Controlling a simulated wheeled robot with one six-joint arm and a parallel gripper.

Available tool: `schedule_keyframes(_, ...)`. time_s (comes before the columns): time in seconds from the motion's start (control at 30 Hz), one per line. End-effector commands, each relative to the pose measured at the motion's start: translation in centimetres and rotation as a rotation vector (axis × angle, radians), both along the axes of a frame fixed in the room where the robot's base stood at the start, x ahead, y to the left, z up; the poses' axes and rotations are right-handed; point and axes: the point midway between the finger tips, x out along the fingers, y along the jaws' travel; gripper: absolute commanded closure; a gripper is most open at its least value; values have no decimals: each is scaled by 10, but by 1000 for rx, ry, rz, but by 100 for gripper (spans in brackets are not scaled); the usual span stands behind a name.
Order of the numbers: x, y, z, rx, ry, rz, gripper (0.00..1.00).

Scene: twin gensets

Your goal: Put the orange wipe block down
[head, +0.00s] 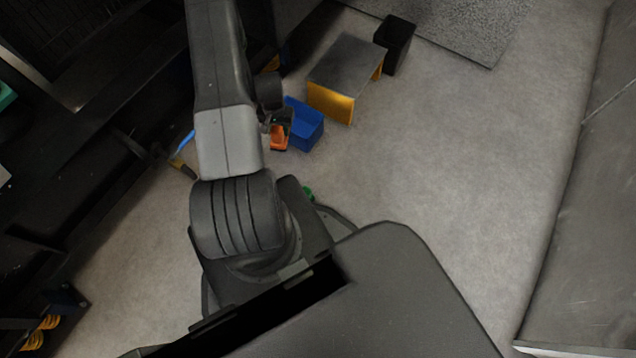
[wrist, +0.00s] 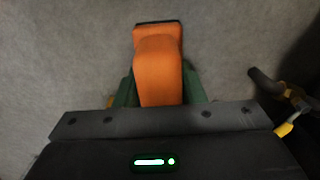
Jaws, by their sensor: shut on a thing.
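The orange wipe block (wrist: 158,68) is held between the two green fingers of my gripper (wrist: 158,88) in the wrist view. It has a dark edge at its far end, and grey floor shows around it. In the head view the block (head: 279,137) is a small orange shape beside the blue bin, below my arm. My gripper (head: 275,124) is mostly hidden there by the arm. I cannot tell how high the block is above the floor.
A blue open bin (head: 306,128) stands right beside the block. Behind it is a grey-topped stand with yellow sides (head: 345,75) and a black box (head: 396,45). A tool with a yellow part (wrist: 285,128) lies at right in the wrist view. Floor to the right is clear.

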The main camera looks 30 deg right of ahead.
Motion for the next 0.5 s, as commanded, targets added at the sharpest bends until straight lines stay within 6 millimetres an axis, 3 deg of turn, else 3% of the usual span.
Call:
schedule_keyframes(0.03, -7, -10, -25, 0, 2, -36, 89)
schedule_keyframes(0.5, -62, -81, -141, 0, 1, -328, 89)
